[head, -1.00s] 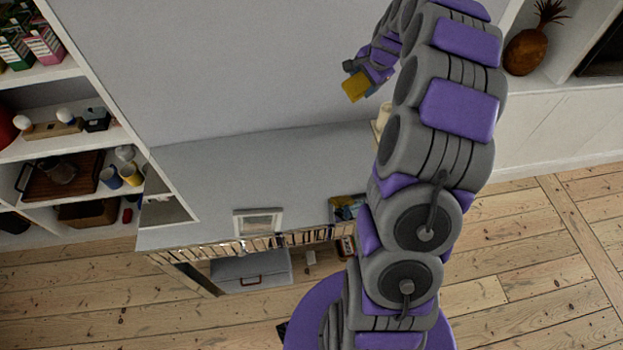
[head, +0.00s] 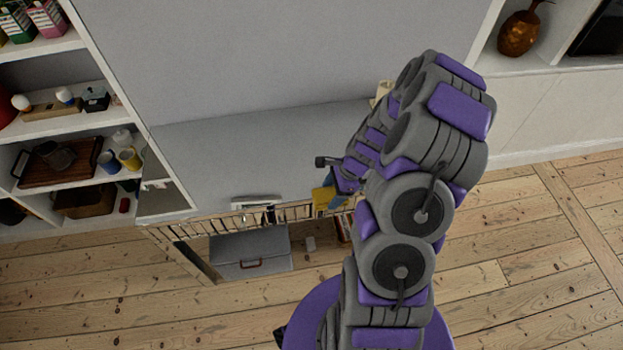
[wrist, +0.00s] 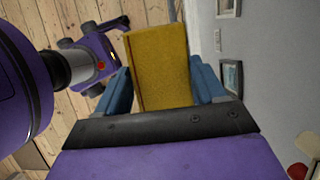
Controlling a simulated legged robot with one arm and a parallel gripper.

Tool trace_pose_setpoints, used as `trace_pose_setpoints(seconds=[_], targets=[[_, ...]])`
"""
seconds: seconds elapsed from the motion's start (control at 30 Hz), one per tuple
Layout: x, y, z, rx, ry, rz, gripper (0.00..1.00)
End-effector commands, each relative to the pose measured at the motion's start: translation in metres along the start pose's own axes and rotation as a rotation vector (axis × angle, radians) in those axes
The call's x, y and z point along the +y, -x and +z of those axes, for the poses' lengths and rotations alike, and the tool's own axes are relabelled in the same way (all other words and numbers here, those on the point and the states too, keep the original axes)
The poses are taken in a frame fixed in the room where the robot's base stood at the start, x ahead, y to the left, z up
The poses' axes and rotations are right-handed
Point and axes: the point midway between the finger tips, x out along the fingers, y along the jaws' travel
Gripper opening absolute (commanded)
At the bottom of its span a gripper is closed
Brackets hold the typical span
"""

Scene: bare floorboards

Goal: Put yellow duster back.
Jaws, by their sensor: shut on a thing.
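The yellow duster (head: 322,199) is a flat yellow block in my gripper (head: 329,188).
White shelves (head: 60,82) stand at left. Floorboards (head: 500,290) at right are clear.

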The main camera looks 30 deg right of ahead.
Motion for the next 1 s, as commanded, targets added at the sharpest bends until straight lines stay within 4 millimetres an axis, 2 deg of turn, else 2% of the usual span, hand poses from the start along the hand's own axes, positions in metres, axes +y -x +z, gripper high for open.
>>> trace_pose_setpoints(seconds=[0.07, 0.17, 0.7, 1.0], targets=[[0.004, -0.005, 0.0, -0.006, -0.007, 0.004, 0.45], [-0.004, -0.008, 0.0, -0.007, -0.006, 0.004, 0.45], [-0.103, -0.022, 0.011, -0.003, -0.005, 0.0, 0.45], [-0.144, -0.027, 0.013, -0.006, -0.006, 0.003, 0.45]])
